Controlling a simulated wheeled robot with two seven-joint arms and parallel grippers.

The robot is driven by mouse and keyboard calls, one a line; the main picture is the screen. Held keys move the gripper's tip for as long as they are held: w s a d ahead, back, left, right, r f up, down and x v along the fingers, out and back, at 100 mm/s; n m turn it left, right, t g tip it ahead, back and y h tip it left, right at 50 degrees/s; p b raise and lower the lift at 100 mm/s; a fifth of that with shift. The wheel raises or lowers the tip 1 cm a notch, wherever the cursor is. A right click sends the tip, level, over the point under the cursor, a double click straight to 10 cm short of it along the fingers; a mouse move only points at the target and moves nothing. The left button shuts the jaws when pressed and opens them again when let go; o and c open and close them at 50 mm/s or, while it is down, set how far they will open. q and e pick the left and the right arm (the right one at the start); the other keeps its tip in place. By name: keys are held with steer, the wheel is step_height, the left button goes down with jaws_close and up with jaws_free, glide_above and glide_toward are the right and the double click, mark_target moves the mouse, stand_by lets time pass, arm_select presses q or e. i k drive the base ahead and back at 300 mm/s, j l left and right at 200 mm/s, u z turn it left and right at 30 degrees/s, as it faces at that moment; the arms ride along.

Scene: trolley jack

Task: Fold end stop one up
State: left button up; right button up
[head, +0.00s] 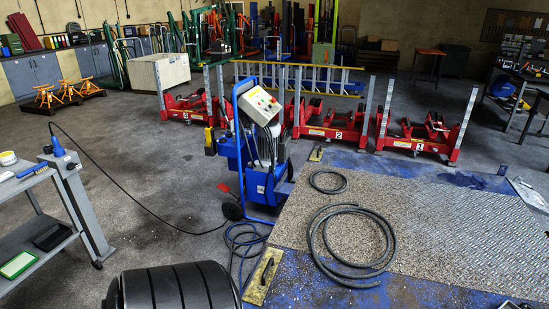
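Neither of my grippers is in view. No part is clearly marked as end stop one. A flat yellow plate (263,275) lies at the near left edge of the blue-bordered floor area (415,185). A smaller yellow plate (316,154) lies at its far left edge. Both look folded flat, but I cannot tell whether either is an end stop. Red trolley jacks with upright grey posts stand in a row behind: a right one (418,138) whose number looks like 1, a middle one (335,127) marked 2, and a left one (190,107).
A blue wheeled control unit (258,150) stands left of the floor area, with hoses at its foot. A black hose coil (352,270) and a smaller ring (328,182) lie on it. Grey floor between cart and unit is mostly clear, crossed by a cable.

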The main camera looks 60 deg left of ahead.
mark_target(255, 293)
steer(key=u, duration=2.1)
